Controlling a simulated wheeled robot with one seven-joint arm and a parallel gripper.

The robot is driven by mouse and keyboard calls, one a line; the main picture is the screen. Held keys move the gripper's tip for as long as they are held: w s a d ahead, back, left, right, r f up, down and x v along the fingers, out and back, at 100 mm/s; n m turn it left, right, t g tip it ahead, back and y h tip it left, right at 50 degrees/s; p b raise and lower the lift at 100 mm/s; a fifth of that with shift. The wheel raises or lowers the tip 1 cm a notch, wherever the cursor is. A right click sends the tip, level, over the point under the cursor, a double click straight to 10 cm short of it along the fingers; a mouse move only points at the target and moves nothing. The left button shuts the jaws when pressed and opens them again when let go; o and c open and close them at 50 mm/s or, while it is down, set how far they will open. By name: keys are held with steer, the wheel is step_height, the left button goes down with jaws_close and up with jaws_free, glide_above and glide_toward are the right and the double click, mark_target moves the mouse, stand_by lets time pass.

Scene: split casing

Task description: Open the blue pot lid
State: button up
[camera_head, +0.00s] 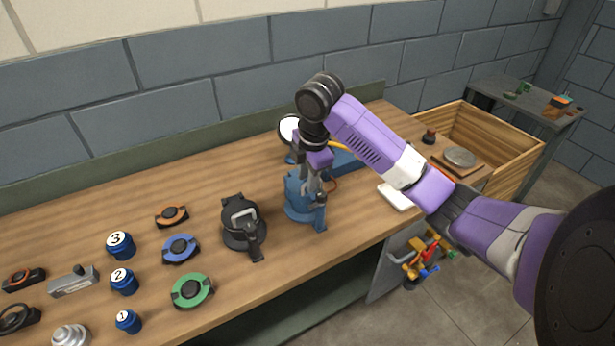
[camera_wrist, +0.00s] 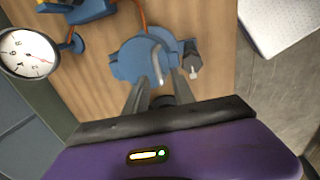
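The blue pot (camera_head: 297,207) stands on the workbench, partly hidden behind my gripper in the head view. In the wrist view its blue lid (camera_wrist: 130,62) shows from above, with a curved grey handle (camera_wrist: 157,62) on top and a dark knob-like clamp part (camera_wrist: 192,64) at its right side. My gripper (camera_head: 315,190) points down over the pot. In the wrist view my gripper (camera_wrist: 161,77) has its two fingers apart, one on each side of the handle's near end. Whether they touch the handle is unclear.
A black pot (camera_head: 242,225) with a handle stands to the left. A round gauge (camera_wrist: 28,52) is close behind the blue pot. A white pad (camera_head: 395,195) lies to the right. Blue numbered jars (camera_head: 121,246) and coloured round parts cover the bench's left. A wooden crate (camera_head: 520,160) is far right.

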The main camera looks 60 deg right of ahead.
jaws_close()
stand_by(1.4)
